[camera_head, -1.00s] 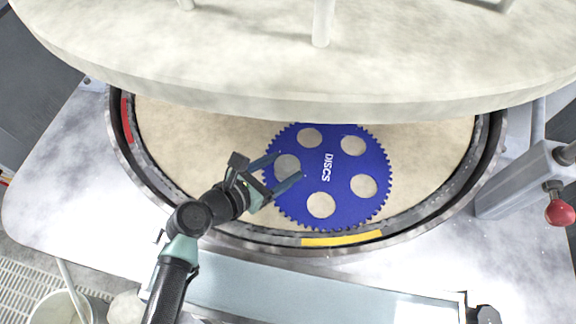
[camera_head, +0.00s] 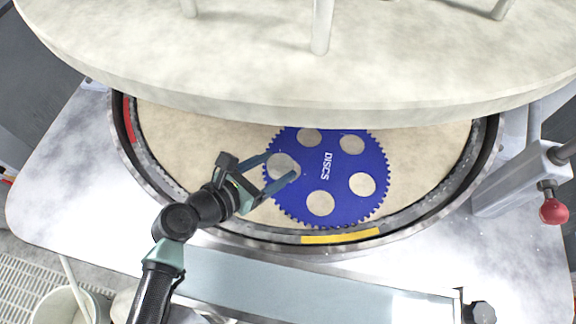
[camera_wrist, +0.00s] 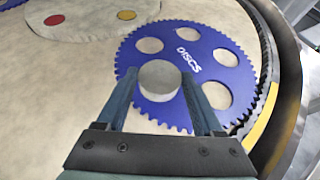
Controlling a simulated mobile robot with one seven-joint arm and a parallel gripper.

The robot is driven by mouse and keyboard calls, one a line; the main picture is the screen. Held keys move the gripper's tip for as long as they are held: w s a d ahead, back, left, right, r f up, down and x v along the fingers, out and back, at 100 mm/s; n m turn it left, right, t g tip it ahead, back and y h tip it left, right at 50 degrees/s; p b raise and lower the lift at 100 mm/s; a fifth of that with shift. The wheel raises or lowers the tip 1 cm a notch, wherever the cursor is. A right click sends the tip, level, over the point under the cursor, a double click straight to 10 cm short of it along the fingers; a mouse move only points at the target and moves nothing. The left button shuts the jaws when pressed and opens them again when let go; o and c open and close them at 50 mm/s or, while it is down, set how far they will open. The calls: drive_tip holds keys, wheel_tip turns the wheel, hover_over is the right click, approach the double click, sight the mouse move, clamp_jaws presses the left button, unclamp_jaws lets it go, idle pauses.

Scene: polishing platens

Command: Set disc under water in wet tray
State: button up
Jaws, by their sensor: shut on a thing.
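A round grey disc (camera_wrist: 160,79) sits between my fingertips in the wrist view. My gripper (camera_wrist: 160,88) is shut on its sides. In the head view my gripper (camera_head: 281,167) is over the left part of a blue toothed carrier (camera_head: 338,188) marked DISCS. The disc (camera_head: 283,164) there shows pale against the blue, over the carrier's left hole. How high it is held is hard to tell. A pale blue tray (camera_head: 461,306), which looks like the wet tray, lies in front of the platen at the bottom of the head view.
The carrier lies on a beige round platen (camera_head: 210,150) with a raised dark rim bearing red and yellow marks. A large pale upper plate (camera_head: 320,80) hangs over the back. A red-knobbed lever (camera_head: 554,211) stands right. A white bucket (camera_head: 62,308) is at lower left.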

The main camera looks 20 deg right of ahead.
drive_tip(key=b+v, duration=0.2)
drive_tip(key=v, duration=1.1)
drive_tip(key=shift+a+r, duration=0.2)
drive_tip(key=shift+a, duration=0.05)
idle(0.4)
drive_tip(key=shift+s, duration=0.1)
